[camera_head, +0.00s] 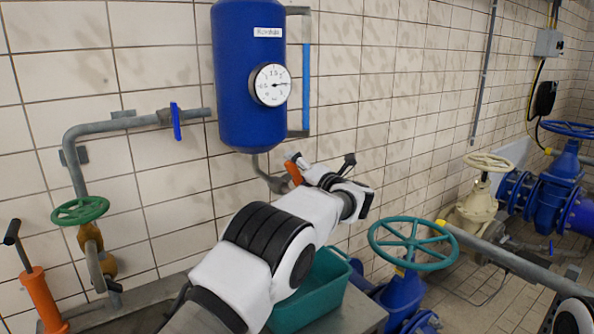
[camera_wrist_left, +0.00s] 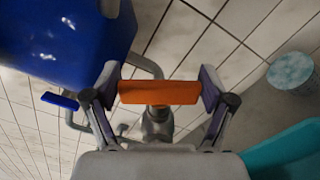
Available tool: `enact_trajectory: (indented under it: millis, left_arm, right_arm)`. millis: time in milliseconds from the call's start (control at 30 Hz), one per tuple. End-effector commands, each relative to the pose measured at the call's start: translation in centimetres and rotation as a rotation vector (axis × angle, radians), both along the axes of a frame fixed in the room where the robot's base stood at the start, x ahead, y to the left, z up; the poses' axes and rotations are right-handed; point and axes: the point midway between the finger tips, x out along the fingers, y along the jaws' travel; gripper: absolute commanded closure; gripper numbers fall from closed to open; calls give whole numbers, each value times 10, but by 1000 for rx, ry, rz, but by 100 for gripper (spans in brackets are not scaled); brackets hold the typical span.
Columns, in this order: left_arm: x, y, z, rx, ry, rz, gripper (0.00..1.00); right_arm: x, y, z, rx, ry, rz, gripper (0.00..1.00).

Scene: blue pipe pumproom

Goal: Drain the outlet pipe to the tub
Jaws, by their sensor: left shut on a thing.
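The blue tank (camera_head: 235,85) with a round gauge (camera_head: 271,85) hangs on the tiled wall. Its grey outlet pipe (camera_head: 261,168) comes out of the bottom and bears an orange lever handle (camera_head: 292,173). My left gripper (camera_head: 311,168) is at this handle, below and right of the tank. In the left wrist view the orange handle (camera_wrist_left: 158,92) lies crosswise between the two fingers of the left gripper (camera_wrist_left: 158,84), which is shut on it. The teal tub (camera_head: 313,297) stands below, partly hidden by my left arm. My right gripper is not in view.
A green handwheel (camera_head: 80,210) and a blue lever (camera_head: 175,121) sit on pipes at the left. An orange hand pump (camera_head: 43,299) stands at lower left. A teal handwheel (camera_head: 413,243) rises close right of my left arm. Cream and blue valves stand farther right.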

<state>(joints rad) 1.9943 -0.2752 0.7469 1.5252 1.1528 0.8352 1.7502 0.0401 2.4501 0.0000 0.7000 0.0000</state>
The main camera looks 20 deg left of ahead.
Motion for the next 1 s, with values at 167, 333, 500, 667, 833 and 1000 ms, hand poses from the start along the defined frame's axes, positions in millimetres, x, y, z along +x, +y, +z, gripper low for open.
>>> enact_trajectory:
  millis: [167, 333, 500, 667, 833, 1000]
  left_arm:
    - [1, 3, -9, 83, -70, 56, 52]
    - [0, 3, 0, 163, -132, 107, 52]
    - [-1, 3, 2, 193, -153, 127, 52]
    - [-1, 4, 2, 194, -152, 129, 52]
    - [-1, 3, 1, 193, -152, 128, 0]
    - [-1, 2, 1, 193, -152, 126, 0]
  right_arm:
    - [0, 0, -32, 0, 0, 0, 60]
    - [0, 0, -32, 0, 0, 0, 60]
    - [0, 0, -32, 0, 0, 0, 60]
    - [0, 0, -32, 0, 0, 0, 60]
    - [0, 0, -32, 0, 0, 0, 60]
    - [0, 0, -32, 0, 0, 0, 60]
